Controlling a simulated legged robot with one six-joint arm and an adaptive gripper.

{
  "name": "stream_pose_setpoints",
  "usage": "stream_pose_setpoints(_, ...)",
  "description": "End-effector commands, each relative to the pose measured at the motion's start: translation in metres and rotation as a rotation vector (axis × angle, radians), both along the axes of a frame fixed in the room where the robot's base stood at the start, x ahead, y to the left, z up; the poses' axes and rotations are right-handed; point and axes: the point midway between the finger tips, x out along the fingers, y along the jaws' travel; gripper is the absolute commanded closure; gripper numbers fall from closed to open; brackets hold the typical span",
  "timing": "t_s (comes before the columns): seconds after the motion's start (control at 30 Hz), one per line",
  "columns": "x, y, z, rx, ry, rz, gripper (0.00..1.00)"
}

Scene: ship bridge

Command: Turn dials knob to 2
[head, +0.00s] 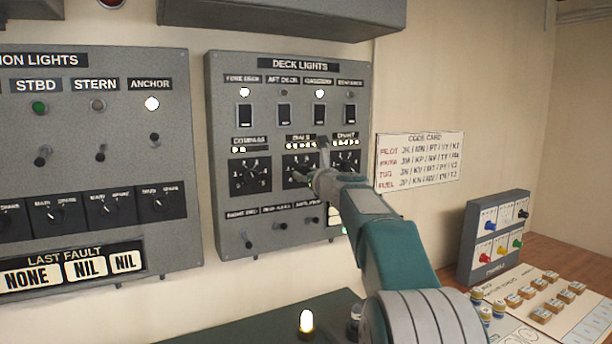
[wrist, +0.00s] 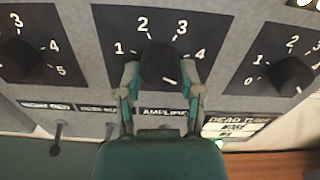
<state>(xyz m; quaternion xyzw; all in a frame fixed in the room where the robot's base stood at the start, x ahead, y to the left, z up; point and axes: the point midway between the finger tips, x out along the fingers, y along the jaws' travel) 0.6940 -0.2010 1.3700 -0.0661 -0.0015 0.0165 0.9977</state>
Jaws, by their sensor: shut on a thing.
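The dials knob (wrist: 160,66) is a round black knob on a black plate marked 1 to 4, the middle of three dials on the deck lights panel (head: 222,190). In the wrist view, my gripper (wrist: 161,80) has one finger on each side of the knob and is shut on it. A short white mark shows low on the knob, right of centre; I cannot tell for sure which number the knob points to. In the head view, my gripper (head: 312,170) covers part of the dials plate (head: 290,163).
The compass knob (head: 250,175) is left of the dials knob and the chart knob (wrist: 291,75) right of it. Small toggles (head: 282,239) stick out below. A code card (head: 420,160) hangs on the wall to the right. A console with coloured switches (head: 495,235) stands lower right.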

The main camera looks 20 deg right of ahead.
Motion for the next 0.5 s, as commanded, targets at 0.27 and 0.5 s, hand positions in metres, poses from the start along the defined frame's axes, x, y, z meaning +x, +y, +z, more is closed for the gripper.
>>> stream_pose_setpoints(0.27,0.0010,-0.0003,-0.0029,-0.238,-0.004,0.001,0.98)
stream_pose_setpoints(0.5,0.0012,-0.0007,-0.0032,-0.466,-0.010,0.002,0.98)
